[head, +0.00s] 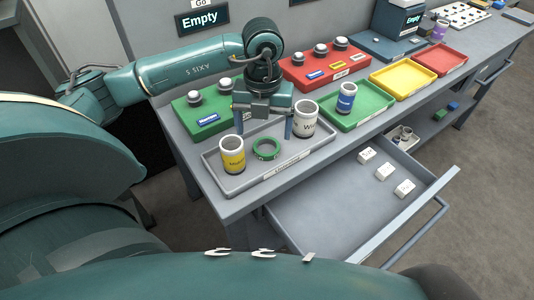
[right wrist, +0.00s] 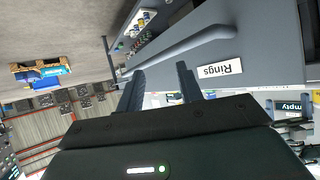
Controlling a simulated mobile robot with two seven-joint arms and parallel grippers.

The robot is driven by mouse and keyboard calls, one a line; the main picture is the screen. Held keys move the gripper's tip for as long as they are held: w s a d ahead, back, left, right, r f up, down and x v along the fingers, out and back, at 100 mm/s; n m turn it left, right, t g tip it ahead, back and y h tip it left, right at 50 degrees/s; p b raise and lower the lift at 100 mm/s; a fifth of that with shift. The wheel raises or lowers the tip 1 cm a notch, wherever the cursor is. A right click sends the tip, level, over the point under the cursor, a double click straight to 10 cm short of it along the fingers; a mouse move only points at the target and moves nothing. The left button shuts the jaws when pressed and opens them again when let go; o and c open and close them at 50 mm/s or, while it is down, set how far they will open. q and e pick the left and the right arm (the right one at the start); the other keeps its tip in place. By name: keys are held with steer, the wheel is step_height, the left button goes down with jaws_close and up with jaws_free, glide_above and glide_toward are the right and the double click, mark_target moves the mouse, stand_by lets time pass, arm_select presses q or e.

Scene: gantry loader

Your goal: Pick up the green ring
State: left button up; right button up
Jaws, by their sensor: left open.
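The green ring (head: 266,149) lies flat in the grey tray (head: 240,186) at the front of the bench, between a yellow-labelled can (head: 232,160) and a larger white-labelled can (head: 305,122). My left gripper (head: 263,128) points down over the tray, just behind and above the ring in the head view. Its two fingers are wide apart with nothing between them, the right one close to the white-labelled can. My right gripper (right wrist: 160,78) shows in the right wrist view with its fingers apart and empty, in front of a grey panel labelled Rings.
An open drawer (head: 330,208) with several white blocks juts out below the bench. Behind the tray stand a green button box (head: 185,122) and a red one (head: 300,72). A green tray (head: 366,112) with a blue can, then empty yellow and red trays, lie to the right.

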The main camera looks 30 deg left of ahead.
mark_target(267, 151)
arm_select(q)
steer(key=shift+f+b, duration=0.4)
steer(key=shift+f, duration=0.25)
steer(key=f+b, duration=0.1)
steer(key=f, duration=0.1)
steer(key=f+b, duration=0.1)
steer(key=shift+w+d+f+b, duration=0.15)
steer(key=shift+w+f+b, duration=0.15)
steer(key=shift+f+b, duration=0.1)
steer(key=shift+f, duration=0.15)
steer(key=c, duration=1.2)
arm_select(e)
steer(key=shift+w+a+f+m, duration=0.1)
steer(key=shift+w+f+m, duration=0.05)
steer(key=shift+f, duration=0.3)
steer(key=shift+w+a+f+m, duration=0.1)
steer(key=shift+f+m, duration=0.05)
steer(key=shift+f, duration=0.3)
arm_select(q)
step_height(267, 151, up, 10)
steer(key=shift+s+r, duration=0.1)
arm_select(e)
steer(key=shift+s, duration=0.1)
